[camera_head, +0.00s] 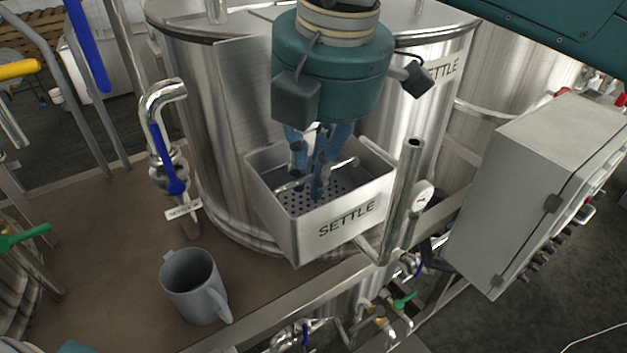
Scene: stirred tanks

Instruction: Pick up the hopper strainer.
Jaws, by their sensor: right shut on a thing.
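The hopper (330,228) is an open square metal box marked SETTLE, mounted at the front of a large steel tank. The hopper strainer (299,203), a perforated metal plate with a thin wire handle, sits inside the hopper, below its rim. My right gripper (310,178) reaches down into the hopper from above, with its blue fingers shut on the strainer around its middle. The fingers and wrist hide part of the strainer and the hopper's back wall. My left gripper is not in view.
A grey mug (192,288) stands on the brown platform (105,235) at the left front. A pipe with a blue-handled valve (168,165) rises left of the hopper. A thin upright pipe (403,195) with a gauge stands close at its right. A grey control box (535,190) is farther right.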

